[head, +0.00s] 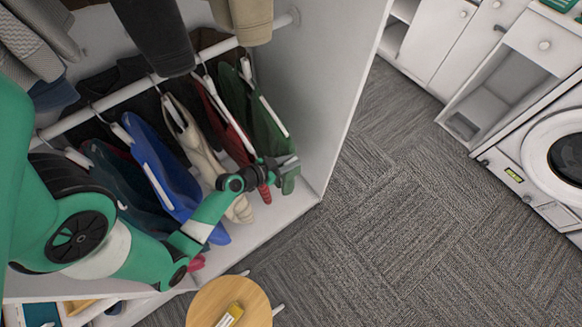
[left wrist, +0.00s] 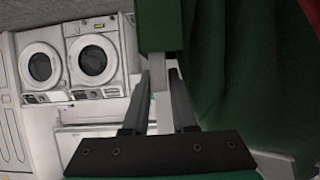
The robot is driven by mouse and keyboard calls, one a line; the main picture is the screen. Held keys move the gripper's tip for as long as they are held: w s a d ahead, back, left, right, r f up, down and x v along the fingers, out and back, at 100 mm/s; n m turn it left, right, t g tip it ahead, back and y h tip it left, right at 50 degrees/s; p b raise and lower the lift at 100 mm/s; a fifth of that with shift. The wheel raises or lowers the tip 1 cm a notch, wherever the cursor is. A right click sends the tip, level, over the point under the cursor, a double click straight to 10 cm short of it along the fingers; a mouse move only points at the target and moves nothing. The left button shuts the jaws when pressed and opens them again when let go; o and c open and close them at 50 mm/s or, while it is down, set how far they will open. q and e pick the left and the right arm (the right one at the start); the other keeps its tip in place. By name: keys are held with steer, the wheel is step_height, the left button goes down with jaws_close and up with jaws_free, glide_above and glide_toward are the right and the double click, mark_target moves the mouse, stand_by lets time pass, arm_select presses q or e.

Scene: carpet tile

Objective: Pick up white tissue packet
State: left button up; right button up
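I cannot make out a white tissue packet in either view. My left gripper (head: 287,163) is inside the open wardrobe, beside the hanging green garment (head: 262,121). In the left wrist view the two fingers (left wrist: 159,82) stand apart, with a narrow pale strip visible in the gap. Green cloth (left wrist: 255,85) fills the right side there. My right gripper is not in view.
Several garments hang on a white rail (head: 105,101) along my left arm. The wardrobe's side panel (head: 325,75) stands close right of the gripper. A washing machine (head: 550,160) and white cabinets (head: 435,45) stand right. The grey carpet (head: 400,215) between is clear.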

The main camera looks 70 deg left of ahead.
arm_select(q)
jaws_close()
step_height(320, 180, up, 9)
steer(key=p, duration=0.4)
steer(key=shift+r, duration=0.2)
steer(key=shift+r+p, duration=0.3)
steer(key=shift+r, duration=0.05)
